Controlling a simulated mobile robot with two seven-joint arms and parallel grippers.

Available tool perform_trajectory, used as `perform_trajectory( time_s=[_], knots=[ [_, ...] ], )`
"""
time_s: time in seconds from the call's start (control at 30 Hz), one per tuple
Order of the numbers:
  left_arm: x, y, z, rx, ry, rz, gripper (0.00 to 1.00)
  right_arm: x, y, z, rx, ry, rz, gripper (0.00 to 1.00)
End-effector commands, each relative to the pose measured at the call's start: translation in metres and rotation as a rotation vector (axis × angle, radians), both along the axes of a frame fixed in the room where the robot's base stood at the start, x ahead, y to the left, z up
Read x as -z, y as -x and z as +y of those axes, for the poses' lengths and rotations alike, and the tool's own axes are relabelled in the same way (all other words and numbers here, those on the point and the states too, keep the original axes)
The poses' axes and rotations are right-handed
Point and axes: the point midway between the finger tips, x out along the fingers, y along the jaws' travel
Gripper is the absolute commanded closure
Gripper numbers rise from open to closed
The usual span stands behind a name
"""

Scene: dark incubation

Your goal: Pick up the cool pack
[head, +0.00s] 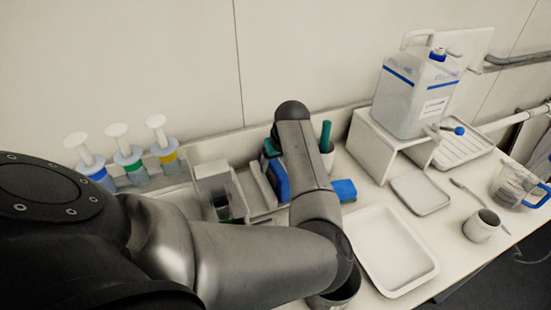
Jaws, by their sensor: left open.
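Two blue things could be the cool pack, and I cannot tell which it is. One blue block (344,190) lies flat on the bench just right of my left forearm. An upright blue slab (276,181) stands in a rack just left of the forearm, partly hidden by it. My left arm comes in from the left, bends at the front and reaches back over the bench to its wrist (292,110). The left gripper is open; its fingers are mostly hidden behind my own arm. My right gripper is out of view.
A white tray (378,272) lies empty at the front. A smaller tray (420,208), a cup (481,226) and a jug with a blue handle (515,186) are right. A canister (414,92) stands on a white stand. Several plunger-topped bottles (129,160) stand back left.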

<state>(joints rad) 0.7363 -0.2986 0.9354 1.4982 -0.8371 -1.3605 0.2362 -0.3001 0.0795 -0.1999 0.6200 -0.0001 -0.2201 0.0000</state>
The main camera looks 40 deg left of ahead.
Motion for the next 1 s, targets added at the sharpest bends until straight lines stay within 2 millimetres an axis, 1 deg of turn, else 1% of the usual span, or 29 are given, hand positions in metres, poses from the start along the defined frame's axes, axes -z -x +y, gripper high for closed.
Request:
perform_trajectory(
  time_s=[0.1,0.13,0.7,0.77,1.0],
  knots=[
    [0.0003,0.0002,0.0001,0.000,0.000,0.001,0.28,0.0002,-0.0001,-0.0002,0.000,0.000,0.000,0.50],
    [0.0003,0.0002,0.0001,0.000,0.000,0.001,0.30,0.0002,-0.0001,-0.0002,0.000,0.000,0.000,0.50],
    [0.0003,0.0002,0.0002,0.000,0.000,0.001,0.94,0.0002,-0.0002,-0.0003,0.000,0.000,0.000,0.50],
    [0.0003,0.0003,0.0003,0.000,0.000,0.001,1.00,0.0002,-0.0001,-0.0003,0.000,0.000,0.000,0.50],
    [0.0002,0.0003,0.0003,0.000,0.000,0.001,1.00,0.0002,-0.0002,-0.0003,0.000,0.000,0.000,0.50]
  ],
)
